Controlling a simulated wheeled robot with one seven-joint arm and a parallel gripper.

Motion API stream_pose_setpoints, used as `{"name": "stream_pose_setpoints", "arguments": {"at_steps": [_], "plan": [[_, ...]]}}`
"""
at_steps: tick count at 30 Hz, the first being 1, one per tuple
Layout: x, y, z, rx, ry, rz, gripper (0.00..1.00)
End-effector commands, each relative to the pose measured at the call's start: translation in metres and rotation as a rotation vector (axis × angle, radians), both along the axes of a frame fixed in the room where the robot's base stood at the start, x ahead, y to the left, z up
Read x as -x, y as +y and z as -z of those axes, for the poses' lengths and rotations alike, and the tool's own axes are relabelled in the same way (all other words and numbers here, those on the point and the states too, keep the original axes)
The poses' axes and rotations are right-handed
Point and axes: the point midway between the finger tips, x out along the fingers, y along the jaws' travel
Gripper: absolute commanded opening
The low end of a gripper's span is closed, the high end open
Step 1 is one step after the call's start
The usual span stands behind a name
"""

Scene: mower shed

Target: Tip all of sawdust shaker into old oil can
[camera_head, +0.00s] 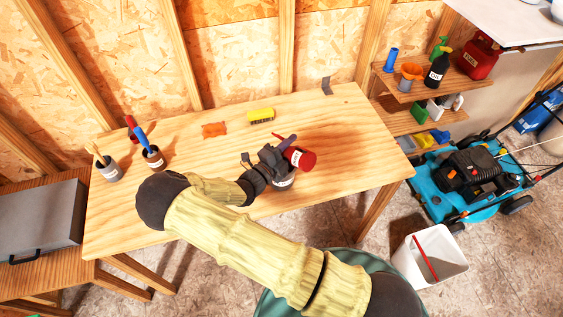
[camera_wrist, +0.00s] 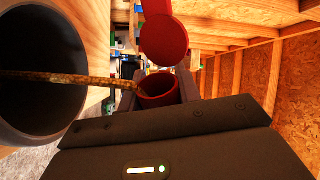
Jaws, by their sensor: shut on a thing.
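The red sawdust shaker (camera_head: 308,160) has a white label and is held tilted above the table. In the wrist view its open red mouth (camera_wrist: 160,88) sits between my fingers. My gripper (camera_head: 272,160) is shut on it. The old oil can, a grey round container with a white label (camera_head: 283,183), stands on the table just below it. In the wrist view the can's wide dark mouth (camera_wrist: 35,70) is at left. A brown grainy stream runs from the shaker across the can's mouth. How much is left in the shaker is hidden.
Shelves with bottles (camera_head: 437,68), a blue mower (camera_head: 475,178) and a white bin (camera_head: 430,257) are at right. A red round part (camera_wrist: 164,40) shows beyond the shaker's mouth.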

Motion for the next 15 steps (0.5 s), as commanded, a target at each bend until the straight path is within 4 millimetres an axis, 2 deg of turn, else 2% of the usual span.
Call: {"name": "stream_pose_setpoints", "arguments": {"at_steps": [15], "plan": [[-0.0006,0.0007,-0.0008,0.024,0.024,0.000,0.10]]}}
